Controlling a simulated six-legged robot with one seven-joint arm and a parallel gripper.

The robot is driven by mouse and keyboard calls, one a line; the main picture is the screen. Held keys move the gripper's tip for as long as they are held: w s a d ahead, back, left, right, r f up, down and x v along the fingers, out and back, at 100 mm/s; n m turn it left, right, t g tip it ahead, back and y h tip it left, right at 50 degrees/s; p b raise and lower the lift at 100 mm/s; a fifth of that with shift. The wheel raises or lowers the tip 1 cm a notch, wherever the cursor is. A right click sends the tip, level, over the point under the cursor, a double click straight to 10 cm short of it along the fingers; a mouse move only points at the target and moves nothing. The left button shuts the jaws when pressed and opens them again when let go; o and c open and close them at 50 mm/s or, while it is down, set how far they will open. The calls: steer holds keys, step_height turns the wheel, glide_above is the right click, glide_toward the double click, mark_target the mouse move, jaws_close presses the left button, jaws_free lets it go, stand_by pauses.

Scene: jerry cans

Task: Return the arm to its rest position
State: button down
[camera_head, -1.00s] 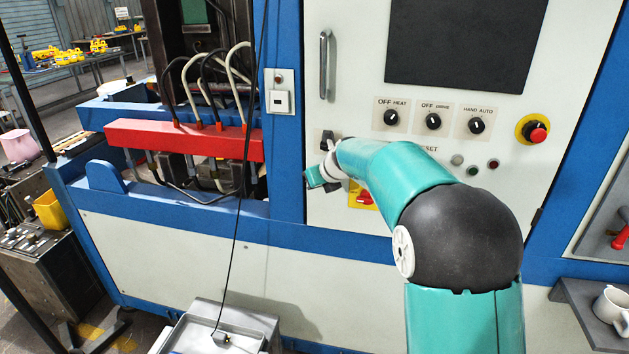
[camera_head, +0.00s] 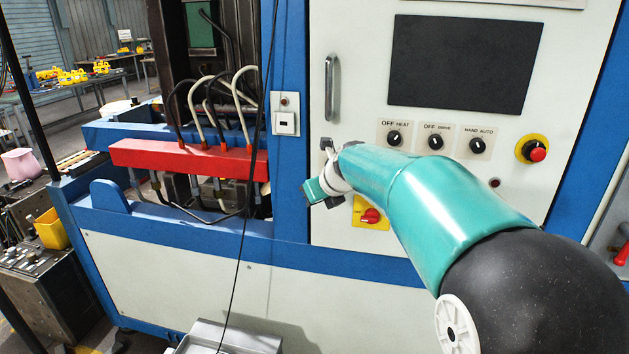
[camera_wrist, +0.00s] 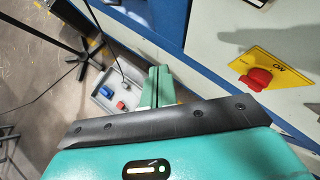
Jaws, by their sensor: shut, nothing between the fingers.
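My teal arm reaches from the lower right of the head view toward the machine's white control panel. My gripper (camera_head: 314,192) is small there, in front of the panel's left edge, pointing left and down. In the wrist view, the teal fingers (camera_wrist: 158,88) are together and empty. The red rotary switch on its yellow plate (camera_head: 371,215) is to the right of the gripper; it also shows in the wrist view (camera_wrist: 258,79), apart from the fingers. I cannot tell the exact gap between gripper and panel.
The control panel has a dark screen (camera_head: 465,65), a metal handle (camera_head: 332,88), several black knobs and a red emergency button (camera_head: 537,154). A red bar (camera_head: 190,158) with hoses is on the left. A grey tray (camera_wrist: 104,92) with small red and blue items lies below.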

steer(key=s+d+r+n, duration=0.1)
steer(key=s+d+n, duration=0.2)
steer(key=s+n, duration=0.25)
steer(key=s+d+r+n+h, duration=0.1)
steer(key=s+d+n, duration=0.25)
steer(key=s, duration=0.35)
steer(key=s+d+r+n, duration=0.1)
steer(key=s+d+n, duration=0.1)
steer(key=s+n, duration=0.35)
steer(key=s+d+f+n+g+h, duration=0.1)
steer(key=s+d+f+n, duration=0.2)
steer(key=s+n, duration=0.4)
steer(key=s+d+f+n+g+h, duration=0.1)
steer(key=s+d+f+n, duration=0.3)
steer(key=s+n, duration=0.4)
steer(key=s+h, duration=0.1)
steer(key=s, duration=0.3)
